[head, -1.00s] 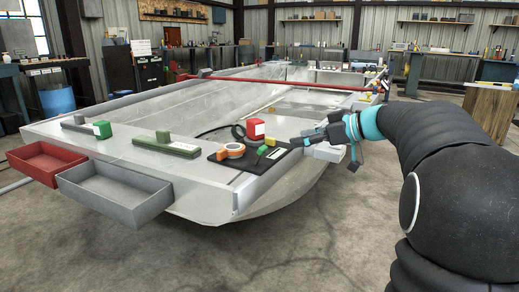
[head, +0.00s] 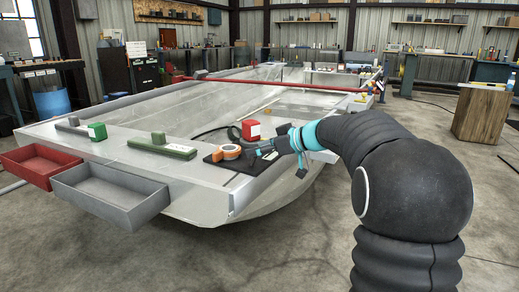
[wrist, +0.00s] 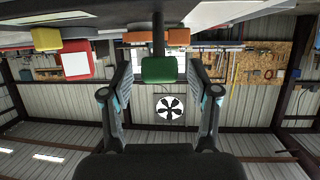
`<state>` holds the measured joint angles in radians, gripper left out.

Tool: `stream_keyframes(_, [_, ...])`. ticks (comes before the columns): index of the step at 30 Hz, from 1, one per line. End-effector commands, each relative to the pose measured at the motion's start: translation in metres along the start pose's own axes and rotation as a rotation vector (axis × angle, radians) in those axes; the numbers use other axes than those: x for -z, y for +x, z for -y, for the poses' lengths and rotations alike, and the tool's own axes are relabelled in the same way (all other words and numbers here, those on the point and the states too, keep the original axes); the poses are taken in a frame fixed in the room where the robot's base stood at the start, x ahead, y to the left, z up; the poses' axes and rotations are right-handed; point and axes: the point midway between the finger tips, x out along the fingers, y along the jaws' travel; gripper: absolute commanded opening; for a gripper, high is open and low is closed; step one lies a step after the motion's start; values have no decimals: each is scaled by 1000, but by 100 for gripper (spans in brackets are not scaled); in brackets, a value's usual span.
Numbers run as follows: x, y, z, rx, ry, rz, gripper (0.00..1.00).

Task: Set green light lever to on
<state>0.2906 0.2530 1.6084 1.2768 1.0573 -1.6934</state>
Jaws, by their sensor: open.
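The green lever knob (wrist: 159,69), on a dark stem, shows in the wrist view between the two spread fingers. My gripper (wrist: 160,92) is open around it, with gaps on both sides, and I see no contact. In the head view my gripper (head: 250,153) is low over the black panel (head: 220,166) on the hull's edge. There the fingers and arm largely hide the knob, and I cannot read any lever marking.
A red tray (head: 42,163) and grey tray (head: 112,191) hang in front.

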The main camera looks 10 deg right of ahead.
Motion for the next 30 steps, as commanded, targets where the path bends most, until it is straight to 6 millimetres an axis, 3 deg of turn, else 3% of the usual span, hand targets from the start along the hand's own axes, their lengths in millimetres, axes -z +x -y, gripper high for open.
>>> stream_keyframes(11, [0, 4, 0, -1, 0, 0, 60])
stream_keyframes(18, [0, 4, 0, -1, 0, 0, 0])
stream_keyframes(30, [-1, -5, -10, -19, 8, 35, 0])
